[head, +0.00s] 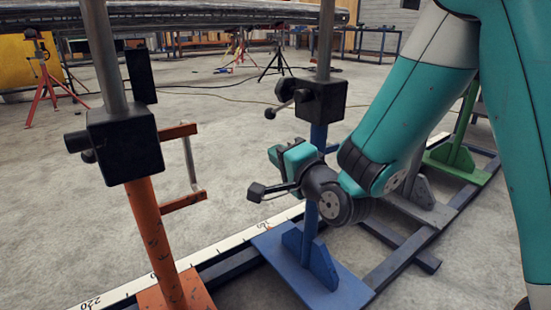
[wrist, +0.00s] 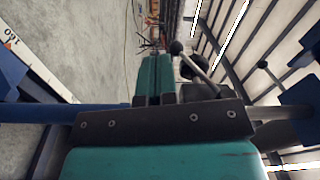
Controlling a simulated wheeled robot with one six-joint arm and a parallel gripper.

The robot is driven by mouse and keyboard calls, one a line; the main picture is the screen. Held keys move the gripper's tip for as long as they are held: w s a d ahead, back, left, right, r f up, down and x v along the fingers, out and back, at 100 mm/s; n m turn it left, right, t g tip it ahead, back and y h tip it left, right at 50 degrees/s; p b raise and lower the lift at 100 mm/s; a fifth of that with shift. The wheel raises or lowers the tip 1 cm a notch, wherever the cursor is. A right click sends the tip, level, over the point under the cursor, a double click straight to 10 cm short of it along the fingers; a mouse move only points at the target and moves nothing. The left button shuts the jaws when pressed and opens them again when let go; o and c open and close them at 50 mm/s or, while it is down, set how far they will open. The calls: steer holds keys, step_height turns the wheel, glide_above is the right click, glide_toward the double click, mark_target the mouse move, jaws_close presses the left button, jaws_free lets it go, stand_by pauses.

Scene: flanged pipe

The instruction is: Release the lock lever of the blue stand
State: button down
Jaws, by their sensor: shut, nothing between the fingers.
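The blue stand (head: 312,215) stands upright in the middle of the head view, with a black clamp block (head: 322,101) on its post. Its lock lever (head: 278,108), a thin rod with a dark ball end, slants down to the left from the block. My gripper (head: 292,157) is below the block, in front of the blue post and hiding part of it. In the wrist view my teal fingers (wrist: 154,78) are together and empty. The lever (wrist: 201,70) shows just right of them, apart from them in the picture; its lower rod is partly hidden. Contact cannot be judged.
An orange stand (head: 145,200) with its own black block (head: 124,145) and side bracket stands to the left. A green stand (head: 455,158) is behind my arm at right. A pipe (head: 215,12) runs overhead. A marked white strip (head: 140,285) and dark rails lie on the floor.

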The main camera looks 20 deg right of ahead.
steer(key=d+f+m+t+h+b, duration=0.2)
steer(key=d+f+m+t+b, duration=0.2)
steer(key=m+t, duration=0.1)
steer(key=shift+s+f+m+t+h, duration=0.25)
steer(key=shift+s+m+t+h, duration=0.15)
steer(key=shift+s, duration=0.05)
steer(key=p, duration=1.2)
glide_toward(272, 118)
steer(key=w+r, duration=0.1)
steer(key=shift+x, duration=3.1)
steer(key=shift+w+f, duration=0.1)
steer(key=shift+f, duration=0.05)
